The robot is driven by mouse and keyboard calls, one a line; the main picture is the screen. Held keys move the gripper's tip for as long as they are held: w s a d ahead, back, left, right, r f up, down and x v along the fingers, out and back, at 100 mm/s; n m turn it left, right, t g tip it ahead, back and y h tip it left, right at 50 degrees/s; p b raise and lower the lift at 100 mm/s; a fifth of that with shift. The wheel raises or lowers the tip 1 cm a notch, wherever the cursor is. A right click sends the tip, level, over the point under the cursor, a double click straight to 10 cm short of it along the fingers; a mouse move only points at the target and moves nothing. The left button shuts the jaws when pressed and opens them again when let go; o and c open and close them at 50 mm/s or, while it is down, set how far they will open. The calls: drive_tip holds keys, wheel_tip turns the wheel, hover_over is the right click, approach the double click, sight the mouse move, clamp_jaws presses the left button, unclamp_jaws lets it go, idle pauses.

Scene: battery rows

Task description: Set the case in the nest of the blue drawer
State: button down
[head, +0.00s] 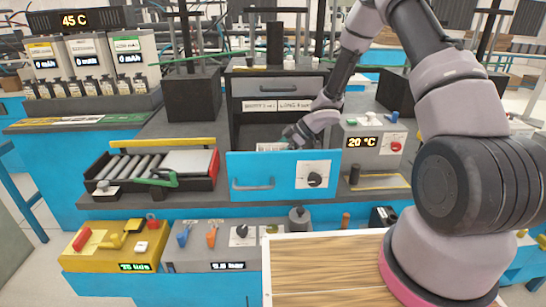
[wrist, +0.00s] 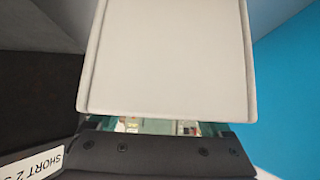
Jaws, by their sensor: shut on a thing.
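The blue drawer (head: 240,167) stands pulled out in the middle of the head view, with a handle and a black knob on its front. My gripper (head: 286,143) is low behind the drawer front, over the drawer's inside, and shut on the case. The case (head: 269,147) shows only as a pale sliver above the drawer's front edge. In the wrist view the case (wrist: 165,55) is a large pale grey plate, with a strip of green circuit board below it. The nest is hidden by the drawer front, so I cannot tell whether the case touches it.
A dark cabinet (head: 272,83) with a grey drawer and two labels stands behind. A roller tray (head: 150,166) is at left, a 20 C box (head: 372,143) at right. Yellow (head: 115,244) and grey (head: 213,243) control boxes and a wooden-topped table (head: 330,262) are in front.

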drive_tip(key=shift+f, duration=0.1)
unclamp_jaws()
